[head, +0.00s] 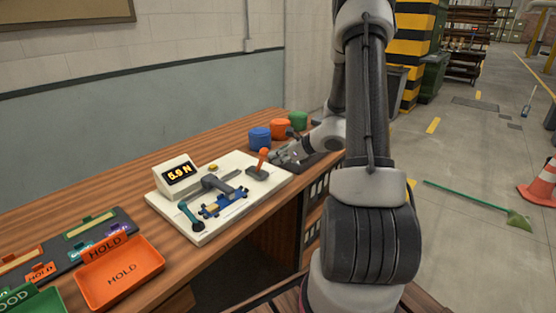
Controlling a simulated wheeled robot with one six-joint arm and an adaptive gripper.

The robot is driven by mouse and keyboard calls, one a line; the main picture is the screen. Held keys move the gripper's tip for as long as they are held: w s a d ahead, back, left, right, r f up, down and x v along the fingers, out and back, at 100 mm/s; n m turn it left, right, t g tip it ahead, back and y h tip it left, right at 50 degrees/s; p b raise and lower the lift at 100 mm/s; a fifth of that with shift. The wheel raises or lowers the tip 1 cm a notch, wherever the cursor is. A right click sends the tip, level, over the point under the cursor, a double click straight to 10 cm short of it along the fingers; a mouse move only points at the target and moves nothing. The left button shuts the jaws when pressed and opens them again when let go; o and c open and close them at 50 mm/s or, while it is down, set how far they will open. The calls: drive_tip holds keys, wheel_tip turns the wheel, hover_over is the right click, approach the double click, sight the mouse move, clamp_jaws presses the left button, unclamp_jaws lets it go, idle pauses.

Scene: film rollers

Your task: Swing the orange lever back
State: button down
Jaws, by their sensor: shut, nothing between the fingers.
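The orange lever (263,157) stands near the right end of a cream test board (165,207), leaning slightly, on a small dark base. My gripper (278,157) is just to the right of the lever, low over the board's right end. Its fingers look shut and hold nothing. I cannot tell whether the fingertips touch the lever. My arm comes in from the right and covers part of the bench behind the gripper.
A display (179,174) on the board reads about 5.9 N. A blue fixture (224,203) and a teal handle (188,214) are on the board. Blue (260,139), orange (280,129) and green (298,120) containers stand behind. An orange HOLD tray (121,277) lies front left.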

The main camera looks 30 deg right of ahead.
drive_tip(key=shift+g+h, duration=0.4)
drive_tip(key=shift+g, duration=0.5)
drive_tip(key=w+a+r, duration=0.1)
drive_tip(key=w, duration=0.1)
drive_tip(key=w+r, duration=0.1)
drive_tip(key=w, duration=0.1)
drive_tip(key=w+a+r, duration=0.1)
drive_tip(key=w, duration=0.2)
drive_tip(key=shift+a+r, duration=0.3)
drive_tip(key=shift+r, duration=0.05)
drive_tip(key=shift+w+a, duration=0.25)
drive_tip(key=shift+w, duration=0.45)
drive_tip(key=shift+w+a, duration=0.25)
drive_tip(key=shift+w, duration=0.45)
drive_tip(key=s+d+r, duration=0.3)
drive_tip(key=s+r, duration=0.1)
drive_tip(key=r, duration=0.8)
drive_tip(key=shift+d, duration=0.2)
